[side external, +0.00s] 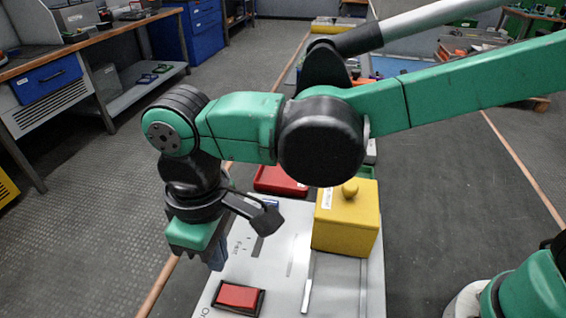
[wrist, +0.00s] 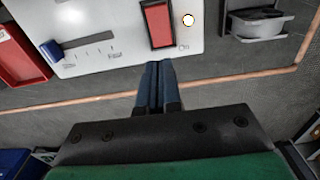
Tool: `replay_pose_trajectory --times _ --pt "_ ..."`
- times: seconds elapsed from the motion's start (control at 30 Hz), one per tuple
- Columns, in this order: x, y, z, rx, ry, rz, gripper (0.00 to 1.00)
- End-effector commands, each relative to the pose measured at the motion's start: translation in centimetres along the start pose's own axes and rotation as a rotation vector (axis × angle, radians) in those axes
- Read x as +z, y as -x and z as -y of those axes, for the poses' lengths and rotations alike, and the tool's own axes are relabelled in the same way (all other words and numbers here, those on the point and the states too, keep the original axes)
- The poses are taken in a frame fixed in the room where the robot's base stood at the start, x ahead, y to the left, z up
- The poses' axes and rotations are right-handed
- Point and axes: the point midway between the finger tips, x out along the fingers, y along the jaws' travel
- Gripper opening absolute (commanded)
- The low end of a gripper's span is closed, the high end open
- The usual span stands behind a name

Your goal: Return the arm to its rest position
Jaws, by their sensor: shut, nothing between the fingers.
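My gripper (side external: 217,252) is at the end of the green and black arm, pointing down near the left edge of the white panel in the side external view. In the wrist view the dark blue fingers of my gripper (wrist: 159,88) are together with nothing between them. Their tips lie in the picture just below a red rocker switch (wrist: 158,24) on the white panel (wrist: 110,38). The red switch also shows in the side external view (side external: 238,296). The fingers appear apart from the panel.
A yellow box with a knob (side external: 346,222) stands on the panel. The wrist view shows a blue slider (wrist: 52,49), a round white light (wrist: 188,20) and a grey bin (wrist: 258,24). A copper-coloured strip (wrist: 225,79) crosses the dark floor.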

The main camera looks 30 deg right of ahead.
Motion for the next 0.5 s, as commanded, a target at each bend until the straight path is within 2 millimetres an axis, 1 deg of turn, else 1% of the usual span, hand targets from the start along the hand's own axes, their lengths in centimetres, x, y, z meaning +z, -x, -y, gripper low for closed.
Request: replay_pose_trajectory --times 0.07,0.13,0.17,0.23,0.3,0.37,0.4,0.5 --pt "0.5 0.5 -1.3 0.0 -0.034 -0.022 0.0" --pt "1.3 1.3 -3.4 0.001 -0.089 -0.062 0.0" --pt "1.8 1.7 -4.5 0.003 -0.119 -0.085 0.0" --pt "3.4 2.5 -7.2 0.012 -0.201 -0.148 0.0" --pt "5.4 3.3 -10.0 0.028 -0.29 -0.218 0.0" --pt "7.3 3.7 -12.1 0.048 -0.366 -0.278 0.0" --pt "8.6 3.9 -13.4 0.064 -0.416 -0.317 0.0" --pt "11.9 3.9 -16.0 0.112 -0.533 -0.41 0.0"
